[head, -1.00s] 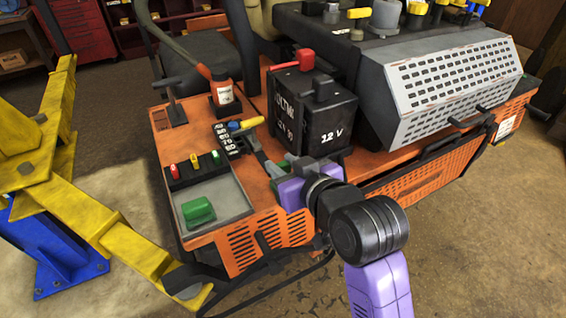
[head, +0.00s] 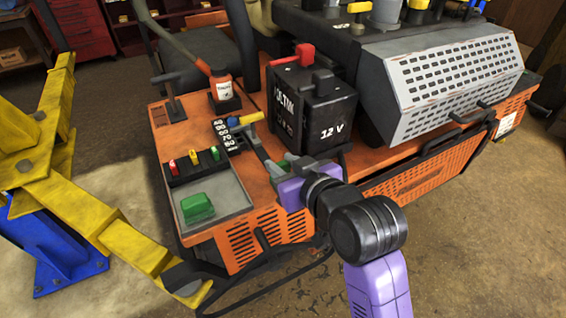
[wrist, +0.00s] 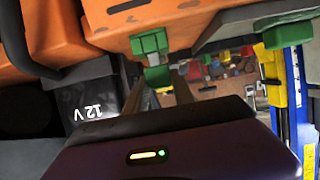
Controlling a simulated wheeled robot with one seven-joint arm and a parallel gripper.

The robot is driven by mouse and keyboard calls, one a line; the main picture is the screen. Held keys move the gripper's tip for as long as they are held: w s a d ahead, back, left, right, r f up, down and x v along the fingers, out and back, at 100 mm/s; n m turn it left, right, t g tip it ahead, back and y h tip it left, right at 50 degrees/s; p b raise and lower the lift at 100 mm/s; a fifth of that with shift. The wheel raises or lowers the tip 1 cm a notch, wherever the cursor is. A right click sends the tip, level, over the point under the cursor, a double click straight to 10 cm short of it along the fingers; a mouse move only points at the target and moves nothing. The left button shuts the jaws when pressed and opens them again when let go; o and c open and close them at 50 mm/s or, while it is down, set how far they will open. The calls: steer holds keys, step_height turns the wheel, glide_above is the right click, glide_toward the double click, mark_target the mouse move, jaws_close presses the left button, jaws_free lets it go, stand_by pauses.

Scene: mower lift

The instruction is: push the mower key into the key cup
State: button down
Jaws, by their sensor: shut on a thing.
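My gripper (wrist: 160,90) is shut in the wrist view, its two grey fingers on either side of a small green piece (wrist: 158,76), which looks like the mower key. A green bracket-like part (wrist: 150,42) on the orange body lies close to that piece. It may be the key cup, and I cannot tell whether the two touch. In the head view my gripper (head: 258,152) reaches over the orange deck, left of the battery and beside a black panel with white labels (head: 228,137). The key and cup cannot be made out clearly there.
The black 12 V battery (head: 318,112) stands close right of my gripper. A grey tray (head: 232,200) holds a green block (head: 197,208). A yellow lift arm (head: 90,220) stands at left.

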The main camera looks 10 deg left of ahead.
steer(key=shift+f+b, duration=0.4)
steer(key=shift+f, duration=0.3)
stand_by(0.3)
steer(key=c, duration=1)
jaws_free()
steer(key=shift+o, duration=0.2)
steer(key=b+v, duration=0.1)
steer(key=v, duration=0.6)
steer(key=shift+s+d, duration=0.2)
steer(key=shift+s, duration=0.1)
steer(key=shift+r, duration=0.2)
